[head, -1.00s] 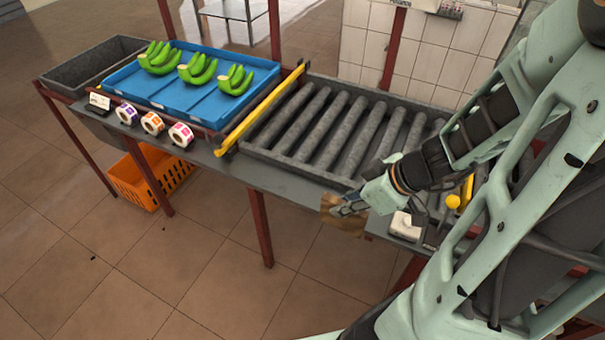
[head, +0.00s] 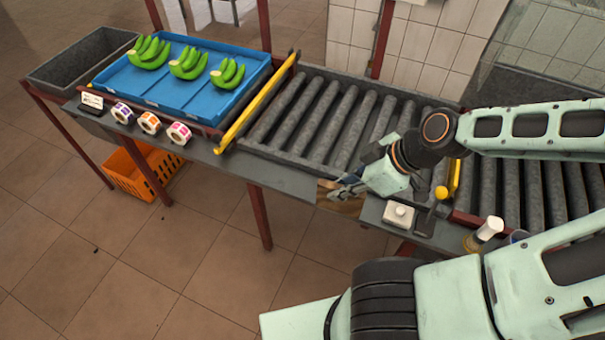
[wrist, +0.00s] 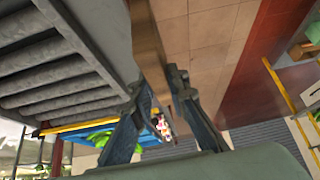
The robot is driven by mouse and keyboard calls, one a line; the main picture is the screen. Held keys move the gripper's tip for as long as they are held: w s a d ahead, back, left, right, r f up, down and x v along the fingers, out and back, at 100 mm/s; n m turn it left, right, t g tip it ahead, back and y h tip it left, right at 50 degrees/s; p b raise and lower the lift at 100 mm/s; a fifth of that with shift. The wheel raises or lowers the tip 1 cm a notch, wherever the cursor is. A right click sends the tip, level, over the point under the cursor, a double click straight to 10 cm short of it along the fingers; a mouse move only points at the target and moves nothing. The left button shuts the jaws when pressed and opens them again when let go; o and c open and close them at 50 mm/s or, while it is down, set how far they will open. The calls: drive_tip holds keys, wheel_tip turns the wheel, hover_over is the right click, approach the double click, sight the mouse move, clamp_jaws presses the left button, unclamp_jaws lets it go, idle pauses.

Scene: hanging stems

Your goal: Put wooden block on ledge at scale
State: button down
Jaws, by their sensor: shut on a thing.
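The wooden block (head: 338,201) is a flat brown piece at the front edge of the conveyor frame. My gripper (head: 350,190) is shut on it and hides part of it. In the wrist view the block (wrist: 149,42) stands out as a long brown slab between the fingertips of my gripper (wrist: 156,92). The grey ledge (head: 270,178) runs along the front of the conveyor; I cannot tell whether the block touches it. A small display on a dark base (head: 92,101) stands at the ledge's left end, by the blue tray; I cannot tell whether it is the scale.
Three rolls of labels (head: 149,122) stand on the ledge before the blue tray (head: 150,93) with green bananas. A yellow bar (head: 258,103) separates tray and rollers (head: 330,115). A white box with a knob (head: 398,214) sits right of my gripper. An orange crate (head: 140,172) is below.

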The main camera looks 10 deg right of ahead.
wheel_tip(320, 180, up, 5)
drive_tip(key=w+d, duration=0.1)
drive_tip(key=w, duration=0.1)
drive_tip(key=w+a+f+b, duration=0.1)
drive_tip(key=w+a+f, duration=0.3)
drive_tip(key=w, duration=0.3)
drive_tip(key=shift+w+a+f+b, duration=0.35)
drive_tip(key=shift+w+f, duration=0.55)
drive_tip(key=shift+f, duration=0.65)
drive_tip(key=shift+w+a+f+b, duration=0.35)
drive_tip(key=shift+w+f, duration=0.55)
drive_tip(key=shift+f, duration=0.65)
drive_tip(key=shift+w+a+f+b, duration=0.3)
drive_tip(key=shift+w+f, duration=0.6)
drive_tip(key=shift+f, duration=0.65)
drive_tip(key=c, duration=1.9)
unclamp_jaws()
drive_tip(key=shift+f, duration=0.1)
drive_tip(key=p+v, duration=0.2)
drive_tip(key=v, duration=1)
